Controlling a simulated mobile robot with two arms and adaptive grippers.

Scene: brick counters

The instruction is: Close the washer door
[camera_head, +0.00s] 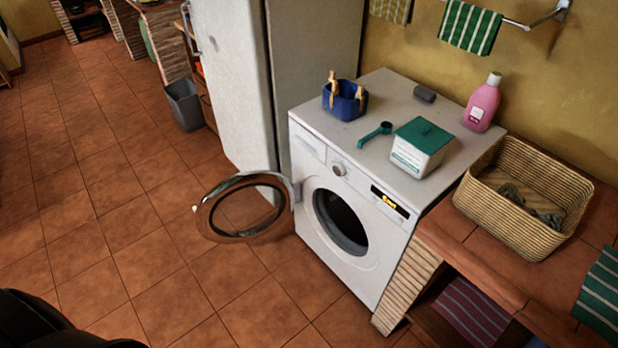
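The white washer (332,264) stands against the yellow wall, beside a fridge. Its round door (212,215) is swung wide open to the left, hinged at the left side of the drum opening (341,221). The door has a dark rim and a see-through middle, with the floor showing through it. The drum opening is dark, and I cannot make out anything inside. A black part of mine shows at the lower left corner, well apart from the door. Neither gripper's fingers can be made out in this view.
A white fridge (237,70) stands left of the washer, with a grey bin (184,106) beyond. On the washer top are a blue basket, green scoop, detergent box (418,150) and pink bottle (482,103). A wicker basket (510,225) sits on the right counter. The tiled floor before the door is clear.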

